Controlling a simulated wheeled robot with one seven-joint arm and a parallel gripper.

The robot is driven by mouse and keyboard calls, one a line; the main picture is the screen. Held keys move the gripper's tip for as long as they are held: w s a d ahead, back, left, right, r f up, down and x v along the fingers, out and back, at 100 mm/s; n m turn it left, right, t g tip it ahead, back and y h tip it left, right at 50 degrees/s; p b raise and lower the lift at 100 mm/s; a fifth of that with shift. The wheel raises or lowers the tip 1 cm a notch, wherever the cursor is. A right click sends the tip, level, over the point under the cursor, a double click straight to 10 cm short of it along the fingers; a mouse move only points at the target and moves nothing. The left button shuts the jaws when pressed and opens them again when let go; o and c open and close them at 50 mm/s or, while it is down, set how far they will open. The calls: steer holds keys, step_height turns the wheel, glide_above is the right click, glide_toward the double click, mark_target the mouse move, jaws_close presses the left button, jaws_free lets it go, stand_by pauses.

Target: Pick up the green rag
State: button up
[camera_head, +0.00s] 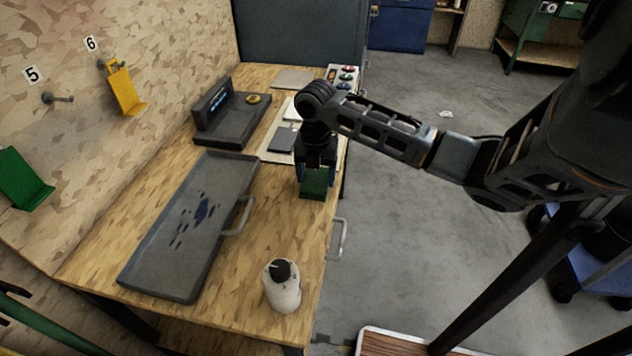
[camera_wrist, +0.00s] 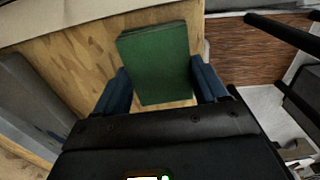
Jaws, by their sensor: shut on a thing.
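The green rag (camera_head: 314,184) is a flat, folded rectangle near the right edge of the wooden workbench (camera_head: 262,215). My gripper (camera_head: 316,172) points down over the bench edge and is shut on the rag. In the wrist view the rag (camera_wrist: 158,62) sits between the two blue fingers of my gripper (camera_wrist: 162,85). Whether the rag touches the bench or hangs just above it, I cannot tell.
A grey tray (camera_head: 150,255) with dark blue stains lies left on the bench. A white bottle (camera_head: 283,289) with a black cap stands at the front. A dark device (camera_head: 228,125) and light flat plates (camera_head: 272,150) are behind. The bench front has grey handles (camera_head: 338,238).

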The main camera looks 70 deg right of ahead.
mark_target(316, 177)
steer(key=shift+c, duration=0.4)
steer(key=shift+r, duration=0.55)
step_height(316, 177, up, 2)
steer(key=shift+r+b, duration=0.2)
steer(key=shift+b, duration=0.25)
steer(key=s+d+r+b, duration=0.2)
steer(key=s+d+r, duration=0.4)
steer(key=s, duration=0.3)
steer(key=shift+s+d+r+b, duration=0.3)
steer(key=shift+d+r, duration=0.05)
steer(key=shift+r, duration=0.45)
steer(key=o, duration=0.5)
steer(key=c, duration=0.4)
steer(key=shift+w+a, duration=0.1)
